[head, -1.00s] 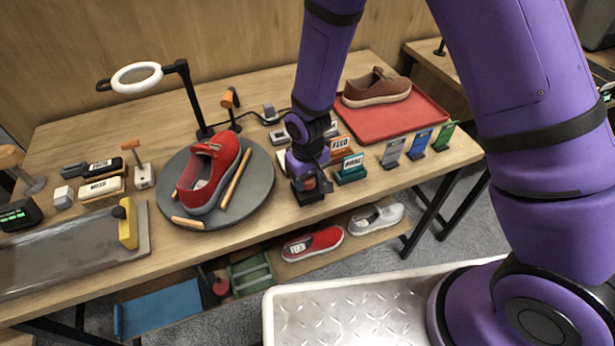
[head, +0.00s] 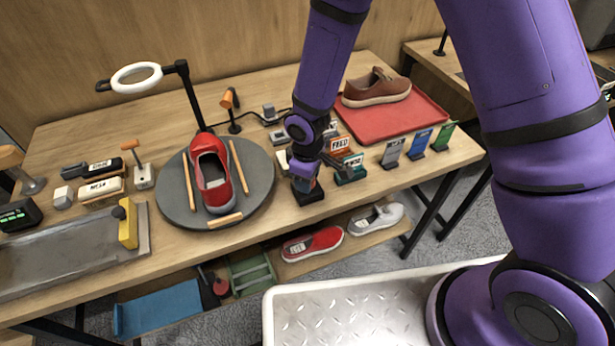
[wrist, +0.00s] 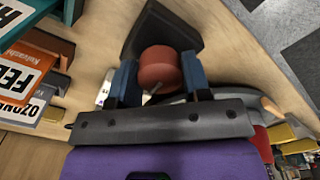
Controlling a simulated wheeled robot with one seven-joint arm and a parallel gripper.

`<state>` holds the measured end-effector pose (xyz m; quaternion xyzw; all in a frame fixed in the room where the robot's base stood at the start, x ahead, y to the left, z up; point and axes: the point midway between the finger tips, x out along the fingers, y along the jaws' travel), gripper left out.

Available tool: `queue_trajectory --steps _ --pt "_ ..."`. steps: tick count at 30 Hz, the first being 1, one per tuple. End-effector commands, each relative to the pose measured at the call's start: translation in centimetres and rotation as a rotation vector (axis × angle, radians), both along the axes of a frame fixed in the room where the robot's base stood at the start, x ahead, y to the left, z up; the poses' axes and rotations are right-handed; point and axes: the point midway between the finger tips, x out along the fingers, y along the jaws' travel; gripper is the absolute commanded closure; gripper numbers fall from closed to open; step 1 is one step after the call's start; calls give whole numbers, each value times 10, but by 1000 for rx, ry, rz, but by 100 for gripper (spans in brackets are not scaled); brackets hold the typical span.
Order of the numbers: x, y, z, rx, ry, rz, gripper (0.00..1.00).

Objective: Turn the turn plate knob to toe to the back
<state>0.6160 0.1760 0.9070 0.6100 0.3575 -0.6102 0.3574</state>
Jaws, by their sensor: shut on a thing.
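The round grey turn plate (head: 262,185) carries a red shoe (head: 224,199). The shoe's long axis runs nearly back to front, tilted slightly left at the back. Its toe end appears to be at the back. Orange-brown bars lie on the plate on both sides of the shoe and at its front end. The reddish knob (wrist: 158,66) stands on a dark base (head: 309,198) to the right of the plate. My gripper (wrist: 158,80) is shut on the knob, with one blue finger on each side. In the head view, my gripper (head: 308,178) mostly hides the knob.
Small label stands (head: 350,169) are close to the right of my gripper. A red tray (head: 425,118) with a brown shoe is behind them. A ring lamp (head: 137,76) stands behind the plate. A metal tray (head: 60,250) lies at the left.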

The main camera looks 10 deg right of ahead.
Motion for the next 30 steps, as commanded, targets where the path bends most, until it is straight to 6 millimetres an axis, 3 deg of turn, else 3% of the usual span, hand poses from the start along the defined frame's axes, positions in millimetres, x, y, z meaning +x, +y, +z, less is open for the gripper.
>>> queue_trajectory --steps 12,13,15,16,25,30 --pt "0 0 0 0 -1 6 80" --pt "0 0 0 0 -1 5 49" --pt "0 0 0 0 -1 5 33" --pt "0 0 0 0 -1 5 30" --pt "0 0 2 0 0 5 30" --pt "1 0 16 2 -3 5 30"
